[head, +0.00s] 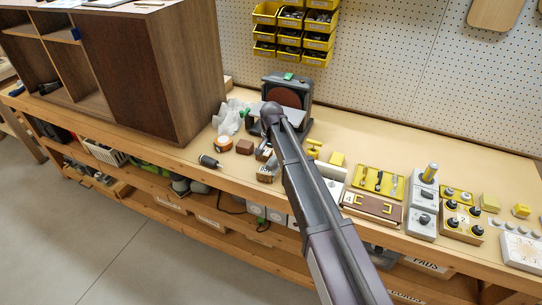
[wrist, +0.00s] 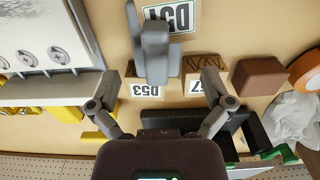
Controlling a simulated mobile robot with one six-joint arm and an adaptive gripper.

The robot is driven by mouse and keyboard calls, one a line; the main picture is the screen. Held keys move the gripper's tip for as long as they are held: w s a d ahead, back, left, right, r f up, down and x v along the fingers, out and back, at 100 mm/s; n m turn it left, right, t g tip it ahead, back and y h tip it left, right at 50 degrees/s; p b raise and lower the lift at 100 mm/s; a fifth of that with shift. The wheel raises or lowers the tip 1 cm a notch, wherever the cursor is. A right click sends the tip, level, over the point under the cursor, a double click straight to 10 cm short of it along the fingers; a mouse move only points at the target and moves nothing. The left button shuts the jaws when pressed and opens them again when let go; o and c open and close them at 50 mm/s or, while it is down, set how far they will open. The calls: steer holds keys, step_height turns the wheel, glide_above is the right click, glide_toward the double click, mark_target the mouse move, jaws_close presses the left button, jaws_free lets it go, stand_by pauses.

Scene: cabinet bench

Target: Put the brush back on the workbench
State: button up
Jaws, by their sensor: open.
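My gripper (wrist: 160,82) is open in the wrist view, its two fingers wide apart with nothing held between them. Below it are wooden blocks with printed labels, one marked D53 (wrist: 144,90) and another ending in 7 (wrist: 196,88). A grey upright object (wrist: 155,50) stands in front of a D51 label (wrist: 180,14). In the head view the gripper is hidden by my arm. A dark, short cylindrical object (head: 208,161) lies at the bench's front edge. I cannot tell for sure which thing is the brush. The workbench (head: 335,135) has a tan top.
A sander (head: 288,92) stands behind my arm. A brown block (head: 244,147), an orange tape roll (head: 222,143) and clear plastic (head: 229,120) are left of it. A wooden cabinet (head: 160,75) stands left. Yellow trays and switch boxes crowd the right.

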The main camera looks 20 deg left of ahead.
mark_target(272, 160)
step_height(272, 160, up, 13)
steer(key=p, duration=1.2)
steer(key=shift+p, duration=0.35)
steer(key=shift+d, duration=0.15)
stand_by(0.5)
steer(key=s+d, duration=0.2)
steer(key=d, duration=0.9)
steer(key=s+d, duration=0.2)
steer(key=d, duration=0.9)
steer(key=s+d, duration=0.6)
steer(key=d, duration=0.4)
steer(key=s+d, duration=0.7)
steer(key=d, duration=0.4)
steer(key=shift+n, duration=0.4)
steer(key=c, duration=0.6)
steer(key=shift+a, duration=0.1)
